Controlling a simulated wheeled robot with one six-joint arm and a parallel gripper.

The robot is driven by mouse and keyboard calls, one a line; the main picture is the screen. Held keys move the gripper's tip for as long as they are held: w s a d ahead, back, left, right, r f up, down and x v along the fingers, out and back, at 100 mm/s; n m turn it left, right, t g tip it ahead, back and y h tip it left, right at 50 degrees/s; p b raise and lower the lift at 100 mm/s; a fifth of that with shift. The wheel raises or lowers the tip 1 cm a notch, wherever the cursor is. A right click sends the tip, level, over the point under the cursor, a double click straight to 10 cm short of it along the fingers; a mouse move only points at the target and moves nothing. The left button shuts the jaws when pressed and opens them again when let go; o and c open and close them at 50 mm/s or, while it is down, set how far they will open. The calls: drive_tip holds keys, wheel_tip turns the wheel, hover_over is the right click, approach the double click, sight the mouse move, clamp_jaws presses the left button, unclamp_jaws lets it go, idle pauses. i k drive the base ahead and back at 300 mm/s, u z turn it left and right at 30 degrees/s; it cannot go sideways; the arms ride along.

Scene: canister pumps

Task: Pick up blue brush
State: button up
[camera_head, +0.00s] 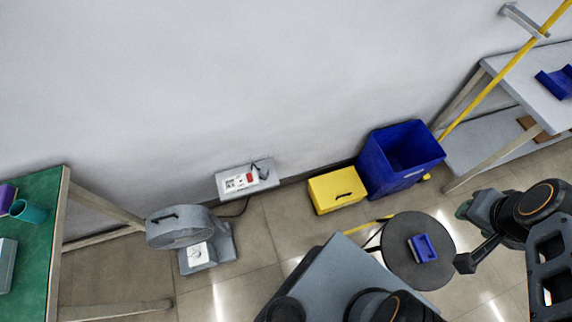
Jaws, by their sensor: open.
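A small blue object (422,248) lies on a round dark table (400,272) at the lower right; it is too small to tell for certain whether it is the brush. Another blue item (556,83) lies on the grey bench at the far right; its kind is also unclear. My gripper (464,237) is open at the right edge of the round table. It is to the right of the small blue object and apart from it, with nothing seen between its fingers.
A blue bin (398,160) and a yellow box (336,190) stand by the wall behind the round table. A grey bench (530,100) with a yellow pole is at right. A grey machine (188,238), a wall socket box (247,180) and a green-topped table (35,240) are left.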

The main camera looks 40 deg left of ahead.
sight(422, 248)
drive_tip(key=u, duration=0.05)
drive_tip(key=k, duration=0.5)
drive_tip(key=u, duration=3)
drive_tip(key=k, duration=0.85)
drive_tip(key=z, duration=1.55)
drive_tip(key=i, duration=0.5)
